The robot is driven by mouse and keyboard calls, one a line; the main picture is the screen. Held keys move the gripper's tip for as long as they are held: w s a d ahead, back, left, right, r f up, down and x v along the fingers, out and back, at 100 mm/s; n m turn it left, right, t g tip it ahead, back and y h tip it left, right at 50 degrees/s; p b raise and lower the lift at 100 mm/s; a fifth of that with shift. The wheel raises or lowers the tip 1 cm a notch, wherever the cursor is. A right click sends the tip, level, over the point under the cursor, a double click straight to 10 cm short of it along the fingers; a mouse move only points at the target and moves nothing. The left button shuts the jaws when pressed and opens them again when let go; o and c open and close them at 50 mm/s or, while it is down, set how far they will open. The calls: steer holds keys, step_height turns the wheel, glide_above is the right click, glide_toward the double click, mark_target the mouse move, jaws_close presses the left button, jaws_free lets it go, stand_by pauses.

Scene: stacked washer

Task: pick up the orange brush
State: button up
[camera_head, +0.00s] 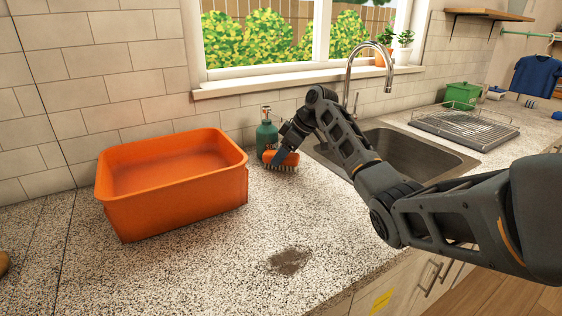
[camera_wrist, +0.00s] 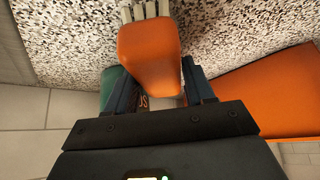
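The orange brush (camera_head: 287,165) is at the back of the speckled counter, bristles down, beside the green soap bottle. In the wrist view the brush (camera_wrist: 150,55) fills the middle, its pale bristles at the top edge. My gripper (camera_head: 280,153) is at the brush, and one dark finger crosses its near side. In the wrist view my gripper's fingers (camera_wrist: 160,85) stand apart on either side of the brush, whose body hides part of the left finger. I cannot tell whether both fingers press on it. The bristles appear to be at counter level.
A large orange tub (camera_head: 190,203) stands left of the brush. The green soap bottle (camera_head: 266,138) stands close behind it. The sink (camera_head: 405,148) with its tall faucet (camera_head: 350,70) is to the right. The counter in front is clear except for a dark stain (camera_head: 289,261).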

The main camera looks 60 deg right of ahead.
steer(key=c, duration=0.7)
steer(key=s+d+r+b, duration=0.1)
steer(key=s+d+r, duration=0.2)
steer(key=s+r, duration=0.5)
steer(key=s, duration=0.5)
steer(key=shift+s+d+b, duration=0.15)
steer(key=shift+s+b, duration=0.15)
steer(key=o, duration=0.5)
steer(key=shift+c, duration=1.4)
